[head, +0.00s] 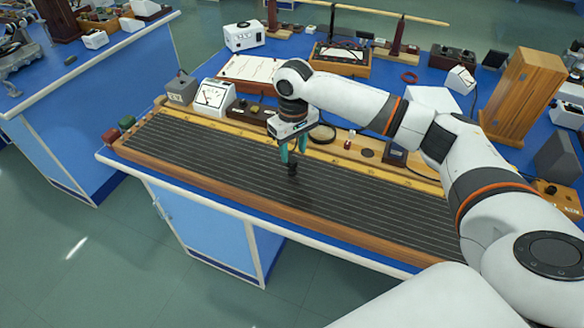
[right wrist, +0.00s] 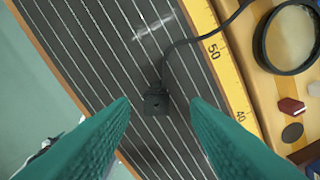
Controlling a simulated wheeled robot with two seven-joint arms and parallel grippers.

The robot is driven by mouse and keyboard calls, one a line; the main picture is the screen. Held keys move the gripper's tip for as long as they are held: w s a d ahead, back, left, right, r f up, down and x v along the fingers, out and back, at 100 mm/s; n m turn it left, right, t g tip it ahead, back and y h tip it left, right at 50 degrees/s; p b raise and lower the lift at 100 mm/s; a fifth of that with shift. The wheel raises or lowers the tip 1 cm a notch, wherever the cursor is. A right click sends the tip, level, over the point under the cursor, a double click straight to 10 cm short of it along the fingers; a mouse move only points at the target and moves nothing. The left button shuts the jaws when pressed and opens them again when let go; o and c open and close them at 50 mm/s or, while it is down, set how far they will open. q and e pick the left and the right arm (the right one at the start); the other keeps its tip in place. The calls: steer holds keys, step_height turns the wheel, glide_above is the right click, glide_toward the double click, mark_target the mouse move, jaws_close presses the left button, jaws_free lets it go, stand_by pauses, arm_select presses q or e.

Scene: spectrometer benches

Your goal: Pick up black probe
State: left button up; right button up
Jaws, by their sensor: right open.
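The black probe (right wrist: 155,101) is a small dark block with a thin cable, on the dark wire-lined board (right wrist: 75,50). It also shows in the head view (head: 292,169) just under my right gripper (head: 291,157). In the right wrist view, my right gripper (right wrist: 160,103) is open, with a teal finger on each side of the probe and visible gaps between. I cannot tell how far above the board the fingertips are. My left gripper is not in view.
A yellow ruler (right wrist: 222,60) runs along the board. Beyond it are a black ring (right wrist: 266,45) and a red block (right wrist: 291,106). White meters (head: 213,96) and a wooden cabinet (head: 525,90) stand on the blue bench (head: 280,48). The board's near half is clear.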

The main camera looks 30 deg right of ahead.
mark_target(292, 160)
step_height(292, 160, down, 4)
steer(key=shift+s+a+r, duration=0.1)
steer(key=shift+a+r, duration=0.05)
steer(key=shift+f+p, duration=0.3)
steer(key=shift+f, duration=0.2)
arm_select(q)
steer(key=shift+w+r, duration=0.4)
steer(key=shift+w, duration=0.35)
arm_select(e)
jaws_close()
steer(key=shift+r, duration=0.1)
